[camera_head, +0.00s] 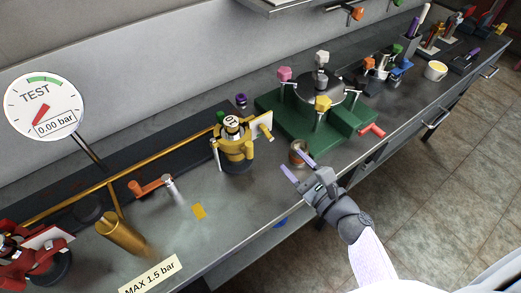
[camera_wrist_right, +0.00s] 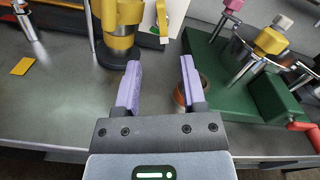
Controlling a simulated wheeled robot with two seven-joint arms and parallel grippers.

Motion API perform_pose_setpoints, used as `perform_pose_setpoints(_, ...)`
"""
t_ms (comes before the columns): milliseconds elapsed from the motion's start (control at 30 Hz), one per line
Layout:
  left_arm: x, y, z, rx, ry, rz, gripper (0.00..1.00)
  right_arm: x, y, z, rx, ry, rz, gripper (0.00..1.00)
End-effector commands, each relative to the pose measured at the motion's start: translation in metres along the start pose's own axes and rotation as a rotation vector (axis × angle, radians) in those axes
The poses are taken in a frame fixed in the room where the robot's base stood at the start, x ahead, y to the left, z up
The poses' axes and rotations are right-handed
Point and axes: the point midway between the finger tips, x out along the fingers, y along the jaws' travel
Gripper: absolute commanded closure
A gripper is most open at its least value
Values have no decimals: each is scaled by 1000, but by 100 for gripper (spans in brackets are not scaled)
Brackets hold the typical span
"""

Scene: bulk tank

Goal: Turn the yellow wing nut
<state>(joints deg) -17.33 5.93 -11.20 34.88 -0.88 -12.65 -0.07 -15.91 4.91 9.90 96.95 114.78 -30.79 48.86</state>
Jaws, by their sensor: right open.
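The yellow wing nut (camera_head: 322,103) sits on top of a metal post at the near side of a round metal lid (camera_head: 320,88) on a green base (camera_head: 292,122). It also shows at the upper right of the right wrist view (camera_wrist_right: 271,40). My right gripper (camera_head: 296,166) is open and empty, over the bench to the near left of the green base and apart from the nut. In the right wrist view its purple fingers (camera_wrist_right: 160,78) point toward the bench, and the nut lies to their right. My left gripper is not in view.
A pink knob (camera_head: 284,74) and a grey knob (camera_head: 322,58) stand by the lid. A red handle (camera_head: 372,130) juts from the base's right side. A small copper-coloured cup (camera_head: 297,153) stands by my right fingers. A yellow valve body (camera_head: 234,150) is to the left.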

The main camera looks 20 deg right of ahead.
Motion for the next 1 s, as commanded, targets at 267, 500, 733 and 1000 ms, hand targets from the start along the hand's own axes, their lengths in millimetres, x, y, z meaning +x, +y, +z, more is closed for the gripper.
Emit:
perform_pose_setpoints(267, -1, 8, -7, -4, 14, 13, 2, 61, -2, 2, 3, -2, -4, 47)
perform_pose_setpoints(500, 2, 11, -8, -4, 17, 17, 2, 93, -1, 2, 2, -1, -2, 47)
perform_pose_setpoints(733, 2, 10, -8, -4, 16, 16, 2, 96, -1, 2, 2, 0, -1, 47)
perform_pose_setpoints(1000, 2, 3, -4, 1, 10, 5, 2, 96, -1, 2, 1, 0, -1, 87)
